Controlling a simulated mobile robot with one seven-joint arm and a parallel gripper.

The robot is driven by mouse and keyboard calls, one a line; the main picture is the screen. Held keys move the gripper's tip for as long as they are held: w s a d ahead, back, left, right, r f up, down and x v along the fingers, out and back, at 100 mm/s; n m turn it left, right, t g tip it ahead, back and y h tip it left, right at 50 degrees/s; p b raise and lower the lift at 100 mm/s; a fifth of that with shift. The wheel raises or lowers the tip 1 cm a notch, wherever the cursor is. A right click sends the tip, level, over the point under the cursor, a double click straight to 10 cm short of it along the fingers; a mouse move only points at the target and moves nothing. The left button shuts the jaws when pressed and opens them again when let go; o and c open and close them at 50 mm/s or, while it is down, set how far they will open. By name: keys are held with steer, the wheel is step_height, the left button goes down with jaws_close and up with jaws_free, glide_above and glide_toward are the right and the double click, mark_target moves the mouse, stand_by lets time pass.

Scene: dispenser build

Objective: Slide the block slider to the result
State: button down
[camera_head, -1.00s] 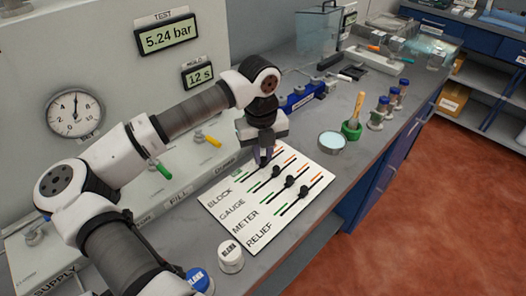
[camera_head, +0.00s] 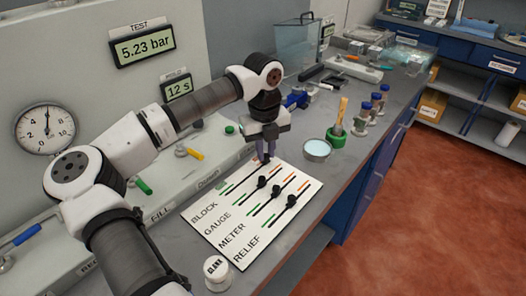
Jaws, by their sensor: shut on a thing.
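The white slider board (camera_head: 230,250) lies on the bench with rows labelled BLOCK, GAUGE, METER and RELIEF. My gripper (camera_head: 264,157) is over the far end of the BLOCK track (camera_head: 238,178), with its fingers down and shut on the block slider's knob, which they hide. The BLOCK track's green left end shows bare; its right end is hidden by the fingers. The black gauge knob (camera_head: 262,182), meter knob (camera_head: 276,191) and relief knob (camera_head: 291,202) stand part way along their tracks.
The test display (camera_head: 145,49) reads 5.23 bar, above a hold display (camera_head: 177,88) reading 12 s. A round dish (camera_head: 317,150), a green cup (camera_head: 336,137) and several blue-capped vials (camera_head: 362,123) stand right of the board. A white-lidded jar (camera_head: 217,272) stands at the front.

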mark_target(265, 155)
steer(key=c, duration=1.3)
jaws_free()
steer(key=shift+w+d, duration=0.15)
steer(key=shift+d, duration=0.05)
steer(key=shift+c, duration=0.2)
steer(key=shift+r, duration=0.15)
step_height(265, 155, up, 14)
steer(key=b, duration=0.2)
steer(key=shift+a, duration=0.3)
steer(key=shift+f, duration=0.2)
